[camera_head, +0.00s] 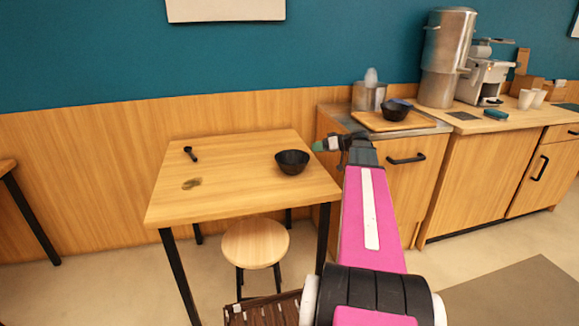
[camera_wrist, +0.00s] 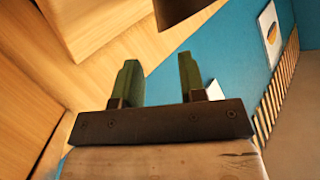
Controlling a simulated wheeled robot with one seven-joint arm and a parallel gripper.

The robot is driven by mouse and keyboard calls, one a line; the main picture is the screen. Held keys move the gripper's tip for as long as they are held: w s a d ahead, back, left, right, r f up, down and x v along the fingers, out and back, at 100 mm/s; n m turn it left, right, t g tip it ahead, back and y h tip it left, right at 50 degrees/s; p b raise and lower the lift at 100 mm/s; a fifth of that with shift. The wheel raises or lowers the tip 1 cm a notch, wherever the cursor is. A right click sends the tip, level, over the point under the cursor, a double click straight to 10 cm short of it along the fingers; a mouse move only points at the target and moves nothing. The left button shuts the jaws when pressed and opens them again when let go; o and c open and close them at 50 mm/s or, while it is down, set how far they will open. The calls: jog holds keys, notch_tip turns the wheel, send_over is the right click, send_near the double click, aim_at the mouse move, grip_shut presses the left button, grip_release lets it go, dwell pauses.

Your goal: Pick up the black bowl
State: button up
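A black bowl (camera_head: 292,162) sits upright near the right edge of the small wooden table (camera_head: 225,200). A second black bowl (camera_head: 395,113) stands on a wooden board on the counter. My gripper (camera_head: 318,146) is just right of the table bowl and a little higher in the head view, apart from it. In the wrist view my gripper (camera_wrist: 158,82) has its two green fingers spread, with nothing between them. A dark object (camera_wrist: 180,10) is cut off at the top of the wrist view; I cannot tell for sure what it is.
A black spoon-like item (camera_head: 190,153) and a dark patch (camera_head: 192,183) lie on the table's left part. A round stool (camera_head: 255,243) stands by its front. The cabinet (camera_head: 400,170) and counter with a metal dispenser (camera_head: 445,60) are at the right. The table's middle is clear.

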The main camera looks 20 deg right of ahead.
aim_at(296, 151)
jog(key=x, duration=0.8)
jog(key=shift+a+r, duration=0.1)
grip_shut()
